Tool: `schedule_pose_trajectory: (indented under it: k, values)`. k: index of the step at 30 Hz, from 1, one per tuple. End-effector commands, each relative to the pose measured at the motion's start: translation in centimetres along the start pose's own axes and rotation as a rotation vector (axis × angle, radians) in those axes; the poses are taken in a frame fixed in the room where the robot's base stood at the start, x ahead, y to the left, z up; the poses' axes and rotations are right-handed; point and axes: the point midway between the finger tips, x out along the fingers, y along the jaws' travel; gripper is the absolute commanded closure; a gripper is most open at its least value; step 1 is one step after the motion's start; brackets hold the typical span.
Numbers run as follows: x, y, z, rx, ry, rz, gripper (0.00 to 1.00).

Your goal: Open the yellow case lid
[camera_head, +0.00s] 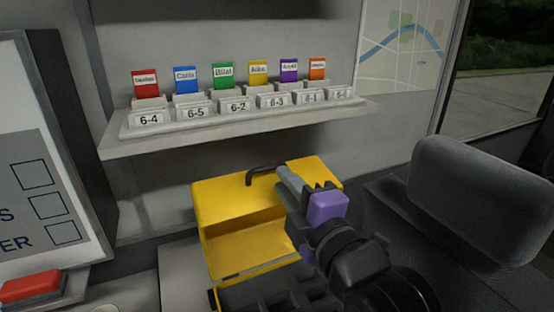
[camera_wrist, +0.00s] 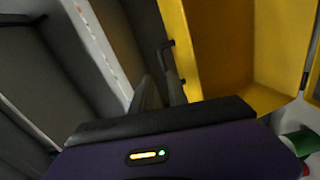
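The yellow case lid (camera_head: 221,207) stands raised at the back of the case in the head view, its hollow inner side facing the camera. It also fills the upper right of the wrist view (camera_wrist: 217,50). A black handle (camera_head: 262,171) is on the lid's top edge. My gripper (camera_head: 285,174) is at the right end of this handle, with its fingers close together. In the wrist view, the fingertips (camera_wrist: 161,88) are beside the handle (camera_wrist: 167,52); whether they clamp it is unclear. The dark case base (camera_head: 262,294) lies open below, partly hidden by my arm.
A shelf (camera_head: 240,128) above the case carries numbered holders with several coloured cards (camera_head: 223,76). A board with checkboxes (camera_head: 35,180) and a red block (camera_head: 31,286) are at the left. A dark seat back (camera_head: 480,200) stands close to the right of my arm.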

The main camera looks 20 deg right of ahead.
Motion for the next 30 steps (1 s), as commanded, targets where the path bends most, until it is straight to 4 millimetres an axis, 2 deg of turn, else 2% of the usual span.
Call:
schedule_pose_trajectory:
  k: [3, 8, 15, 21, 30]
  values:
    - [0.0, -0.7, 0.1, -0.066, -0.003, -0.03, 0.8]
    - [1.0, -0.8, 0.1, -0.091, -0.003, -0.032, 0.8]
    - [4.6, -0.8, 0.1, -0.09, -0.003, -0.031, 0.8]
    - [7.0, -0.9, 0.1, -0.088, -0.003, -0.029, 0.8]
    - [7.8, -1.0, 0.1, -0.088, -0.003, -0.03, 0.8]
